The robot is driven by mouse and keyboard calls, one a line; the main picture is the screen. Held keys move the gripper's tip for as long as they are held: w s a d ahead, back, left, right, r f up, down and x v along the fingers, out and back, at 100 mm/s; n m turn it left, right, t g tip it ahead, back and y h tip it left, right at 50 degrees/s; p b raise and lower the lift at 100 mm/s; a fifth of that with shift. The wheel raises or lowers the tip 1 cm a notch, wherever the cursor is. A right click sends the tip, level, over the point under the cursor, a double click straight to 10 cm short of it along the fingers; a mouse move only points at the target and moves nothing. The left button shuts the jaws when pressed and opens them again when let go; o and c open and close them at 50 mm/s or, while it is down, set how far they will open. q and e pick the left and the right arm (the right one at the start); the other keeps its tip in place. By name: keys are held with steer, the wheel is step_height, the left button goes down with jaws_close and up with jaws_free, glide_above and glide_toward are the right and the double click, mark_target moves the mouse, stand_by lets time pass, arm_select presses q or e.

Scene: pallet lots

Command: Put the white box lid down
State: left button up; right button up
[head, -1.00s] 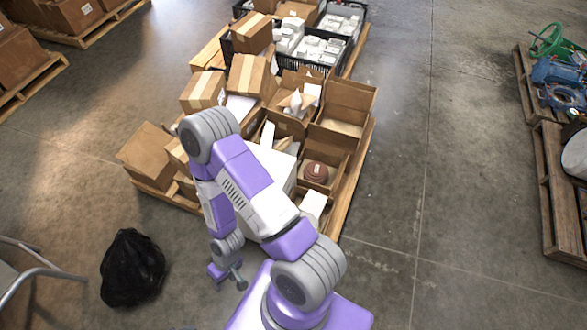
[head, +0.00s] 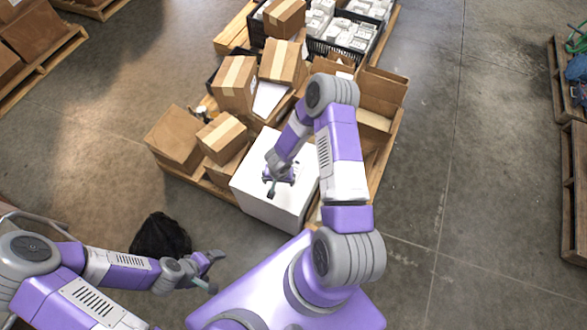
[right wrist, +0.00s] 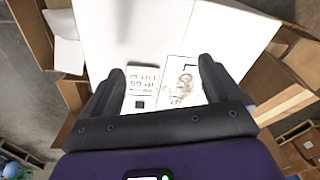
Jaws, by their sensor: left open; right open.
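A large white box (head: 270,214) stands at the front of the middle pallet, its white top (head: 254,172) facing up. I cannot make out a separate lid from the box. My right gripper (head: 278,183) is over this top in the head view. In the right wrist view the right gripper (right wrist: 163,84) is open, its two dark fingers apart with nothing gripped. A white surface (right wrist: 115,30) with printed labels shows beyond and between them; contact cannot be told. My left gripper (head: 215,264) is open and empty, beyond the box's front left, near a black bag.
Brown cartons (head: 236,84) crowd the pallet behind and left of the white box. Open cartons (head: 380,90) stand to its right. A black bag (head: 160,238) lies on the floor at front left. The floor (head: 440,200) right of the pallet is clear.

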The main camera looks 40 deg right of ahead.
steer(key=d+m, duration=0.1)
steer(key=d, duration=0.1)
steer(key=w+d+m+p, duration=0.1)
steer(key=d, duration=0.2)
steer(key=w+d+r+m+g+p, duration=0.1)
steer(key=d, duration=0.1)
steer(key=shift+d+m, duration=0.2)
steer(key=shift+m, duration=0.1)
steer(key=shift+w+d+f, duration=0.1)
steer(key=shift+w+d, duration=0.05)
steer(key=shift+d, duration=0.3)
steer(key=shift+m, duration=0.3)
steer(key=f+b, duration=0.1)
steer(key=f, duration=0.1)
steer(key=f+b, duration=0.1)
steer(key=f, duration=0.2)
steer(key=f+b, duration=0.1)
steer(key=f, duration=0.1)
steer(key=shift+w+a+f, duration=0.2)
steer(key=shift+a, duration=0.05)
steer(key=shift+c, duration=0.4)
steer(key=shift+r, duration=0.15)
steer(key=c, duration=1.1)
